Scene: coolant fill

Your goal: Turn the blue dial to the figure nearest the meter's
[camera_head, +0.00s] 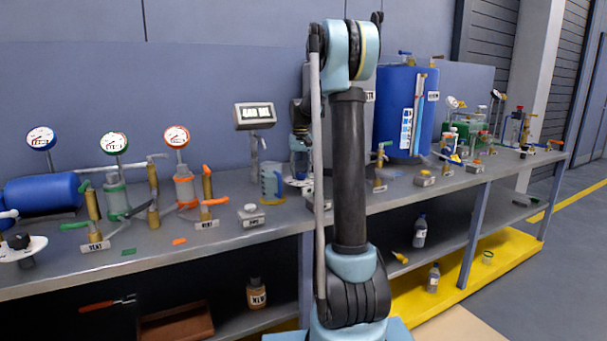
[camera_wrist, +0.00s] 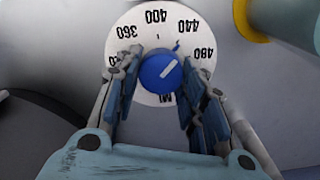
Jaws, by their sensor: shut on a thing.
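The blue dial (camera_wrist: 160,72) sits on a round white scale plate (camera_wrist: 140,42) in the wrist view. The plate's figures 360, 400, 440 and 480 show upside down, and another at left is partly hidden by a finger. A small blue mark at the dial's edge points between 400 and 440; a white line crosses its face. My gripper (camera_wrist: 158,92) is shut on the dial, one finger on each side. In the head view, my arm partly hides the gripper. The meter (camera_head: 255,115) stands on a post to the left; its display is too blurred to read surely.
A measuring jug (camera_head: 271,181) stands left of the gripper. A blue tank (camera_head: 393,110) stands to the right behind my arm. Round gauges (camera_head: 114,143), valves and a blue cylinder (camera_head: 42,193) fill the bench's left side. A yellow ring (camera_wrist: 243,18) shows at upper right in the wrist view.

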